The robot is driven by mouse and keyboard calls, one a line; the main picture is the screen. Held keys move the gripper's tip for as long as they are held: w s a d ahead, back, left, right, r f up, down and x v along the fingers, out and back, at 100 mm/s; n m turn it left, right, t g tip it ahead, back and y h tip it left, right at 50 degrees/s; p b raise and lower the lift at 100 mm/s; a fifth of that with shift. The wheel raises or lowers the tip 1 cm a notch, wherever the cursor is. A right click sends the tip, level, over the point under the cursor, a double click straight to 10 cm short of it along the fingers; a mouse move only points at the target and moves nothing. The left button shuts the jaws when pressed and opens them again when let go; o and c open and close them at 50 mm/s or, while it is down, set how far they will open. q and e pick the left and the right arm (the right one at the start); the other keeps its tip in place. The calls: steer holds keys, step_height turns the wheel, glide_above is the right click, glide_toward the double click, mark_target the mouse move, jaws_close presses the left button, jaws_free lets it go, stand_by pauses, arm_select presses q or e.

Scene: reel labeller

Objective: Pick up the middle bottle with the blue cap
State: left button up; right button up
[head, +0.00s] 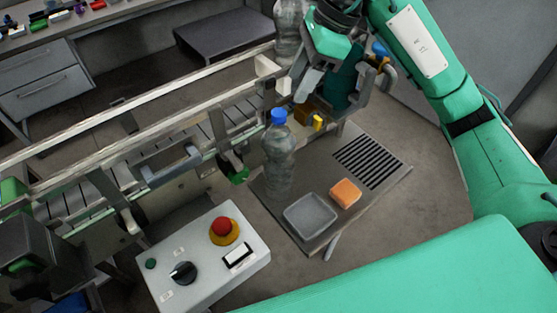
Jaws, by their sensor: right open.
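A clear plastic bottle with a blue cap (279,155) stands upright on the small side table (262,190). A second clear bottle (287,35) stands farther back at the top; its cap is out of view and my right arm is close to its right side. My right gripper (304,90) is open, above and behind the blue-capped bottle, apart from it. Its fingers point down and are partly mixed with machine parts behind. I cannot make out a left gripper.
A conveyor with pale rails (130,106) runs behind the bottle. The side table also bears a grey tray (310,213), an orange block (345,192) and a black slotted grille (370,162). A control box (200,262) with a red button (223,227) stands at front left.

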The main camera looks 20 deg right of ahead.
mark_target(280, 112)
steer(key=p+x, duration=0.1)
steer(key=x, duration=0.3)
steer(key=shift+a+f, duration=0.15)
steer(key=shift+f, duration=0.05)
steer(key=shift+a+f+p, duration=0.25)
steer(key=shift+f+p, duration=0.2)
steer(key=shift+p, duration=0.15)
steer(key=p+x, duration=0.1)
steer(key=x, duration=0.2)
steer(key=shift+a+p, duration=0.1)
steer(key=shift+p, duration=0.3)
steer(key=shift+a+f, duration=0.15)
steer(key=shift+f, duration=0.4)
steer(key=shift+c, duration=0.2)
jaws_close()
steer(key=shift+w+r, duration=0.1)
steer(key=shift+r, duration=0.05)
